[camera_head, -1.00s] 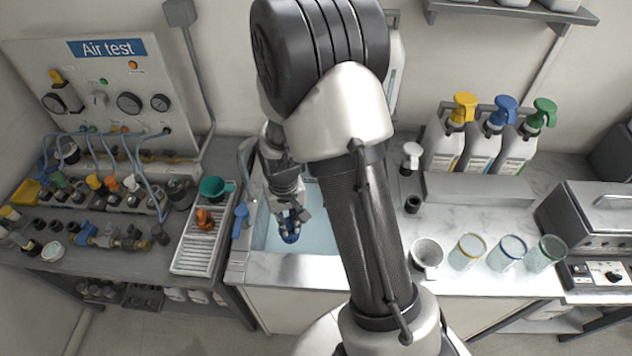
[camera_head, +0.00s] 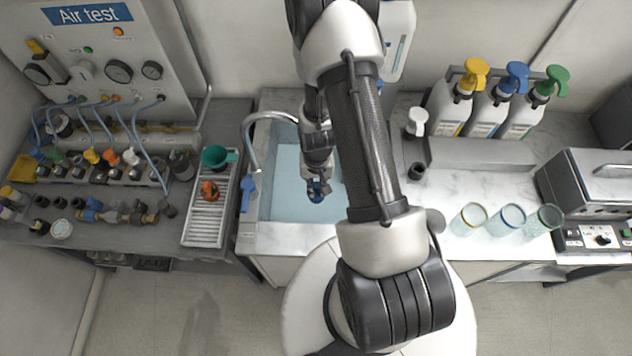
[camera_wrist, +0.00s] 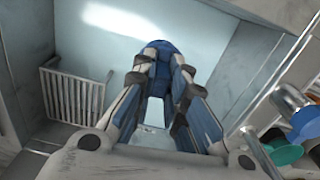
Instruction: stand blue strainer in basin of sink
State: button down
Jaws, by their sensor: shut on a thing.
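The blue strainer (camera_head: 317,186) is held between the fingertips of my gripper (camera_head: 318,178), over the basin of the sink (camera_head: 290,205). In the wrist view the strainer (camera_wrist: 160,72) is a dark blue rounded shape at the fingertips, partly covered by the fingers. My gripper (camera_wrist: 160,85) is shut on it and points down into the pale blue basin (camera_wrist: 110,40). Whether the strainer touches the basin floor is unclear. My arm hides the right part of the sink in the head view.
A curved tap (camera_head: 252,140) with a blue lever (camera_head: 249,190) stands at the sink's left edge. A white rack (camera_head: 208,222) with a green and an orange strainer is left of it. A wire rack (camera_wrist: 72,95) stands inside the basin. Glass beakers (camera_head: 506,219) stand right of my arm.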

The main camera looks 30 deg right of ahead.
notch_tip(320, 180, down, 16)
jog(key=b, duration=1.2)
jog(key=shift+f+b, duration=0.15)
jog(key=shift+b, duration=0.15)
jog(key=shift+f+b, duration=1.25)
jog(key=shift+b, duration=0.1)
jog(key=c, duration=1.5)
grip_release()
jog(key=shift+s, duration=0.1)
jog(key=shift+c, duration=0.2)
jog(key=shift+c, duration=0.5)
jog(key=shift+s, duration=0.1)
jog(key=shift+c, duration=1.4)
